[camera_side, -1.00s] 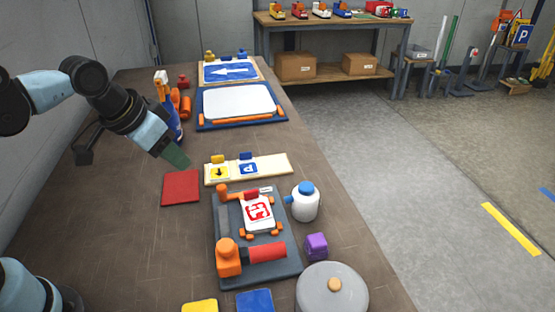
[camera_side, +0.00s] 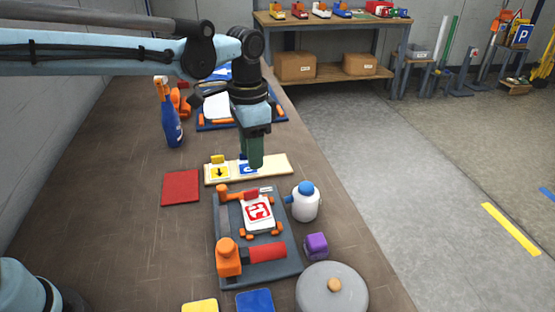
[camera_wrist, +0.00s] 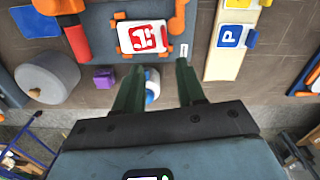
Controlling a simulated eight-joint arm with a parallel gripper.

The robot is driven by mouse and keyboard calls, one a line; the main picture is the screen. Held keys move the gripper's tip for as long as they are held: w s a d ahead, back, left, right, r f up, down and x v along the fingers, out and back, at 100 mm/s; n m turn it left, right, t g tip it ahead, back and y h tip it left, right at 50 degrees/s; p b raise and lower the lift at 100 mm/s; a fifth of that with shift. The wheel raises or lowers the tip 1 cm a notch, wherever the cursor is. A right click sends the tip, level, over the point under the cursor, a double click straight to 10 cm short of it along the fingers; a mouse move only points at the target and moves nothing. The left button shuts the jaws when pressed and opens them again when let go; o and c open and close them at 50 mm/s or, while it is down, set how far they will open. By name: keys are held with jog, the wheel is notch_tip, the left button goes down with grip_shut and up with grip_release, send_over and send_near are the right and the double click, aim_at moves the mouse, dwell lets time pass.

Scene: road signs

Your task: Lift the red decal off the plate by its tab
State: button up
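The red decal (camera_side: 258,211) lies on a white plate (camera_side: 249,225), which sits in a grey fixture (camera_side: 285,270) with small orange stops. In the wrist view the decal (camera_wrist: 144,38) is beyond my fingers, near the top. A small white strip (camera_side: 266,189) shows at the far edge of the plate; I cannot tell whether it is the tab. My gripper (camera_side: 255,166) points down above the pale sign board, beyond the fixture and apart from the decal. In the wrist view my gripper's (camera_wrist: 158,66) green fingers are spread with nothing held between them.
A white bottle with a blue cap (camera_side: 305,203) and a purple block (camera_side: 316,246) stand right of the fixture. The pale board (camera_side: 280,166) holds yellow and blue signs. A red square (camera_side: 181,187) lies to the left. An orange-and-red tool (camera_side: 229,257) occupies the fixture's near end.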

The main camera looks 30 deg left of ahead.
send_over(253, 190)
jog(key=f, duration=0.5)
jog(key=shift+s+d+f, duration=0.2)
jog(key=shift+s+d, duration=0.1)
jog(key=shift+w+a+f, duration=0.1)
jog(key=shift+a+f, duration=0.05)
jog(key=shift+f, duration=1.2)
jog(key=shift+w+a+f, duration=0.1)
jog(key=shift+a+f, duration=0.05)
jog(key=shift+f, duration=1.2)
grip_shut()
